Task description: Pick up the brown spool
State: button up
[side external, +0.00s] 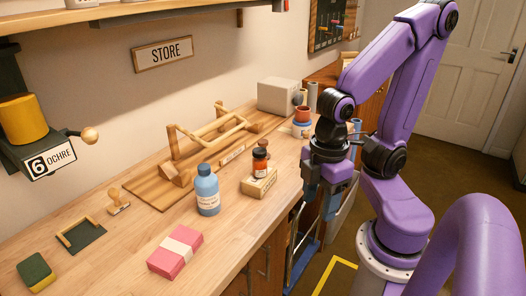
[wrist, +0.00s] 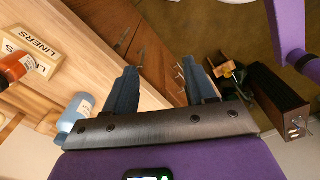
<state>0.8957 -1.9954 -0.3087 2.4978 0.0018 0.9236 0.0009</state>
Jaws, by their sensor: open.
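I cannot make out a brown spool for certain in either view. My gripper (side external: 327,200) hangs just off the front edge of the workbench, right of the small labelled box. In the wrist view my gripper (wrist: 162,85) has its two blue fingers wide apart with nothing between them. Beyond them are brown cabinet fronts and the floor. A small yellow-brown object (wrist: 226,70) shows right of the fingers beside a dark box; its shape is unclear.
The front left bench has bare room.

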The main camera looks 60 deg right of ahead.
notch_tip(320, 180, up, 5)
jog(key=w+d+n+t+h, duration=0.1)
jog(key=w+h, duration=0.2)
jog(key=w, duration=0.6)
jog(key=w+d+n+h, duration=0.1)
jog(key=w+d+h, duration=0.15)
jog(key=w, duration=0.75)
jog(key=w+d+n+g+h, duration=0.25)
jog(key=w+d+h, duration=0.65)
jog(key=w, duration=0.5)
jog(key=shift+y, duration=0.25)
jog(key=f, duration=0.4)
jog(key=d+f, duration=0.1)
jog(key=f, duration=0.7)
jog(key=shift+w+d+f, duration=0.2)
jog(key=shift+w+f, duration=0.05)
jog(key=shift+d+f, duration=0.15)
jog(key=shift+f, duration=0.1)
jog(key=x, duration=1.7)
jog(key=shift+f, duration=0.15)
grip_shut()
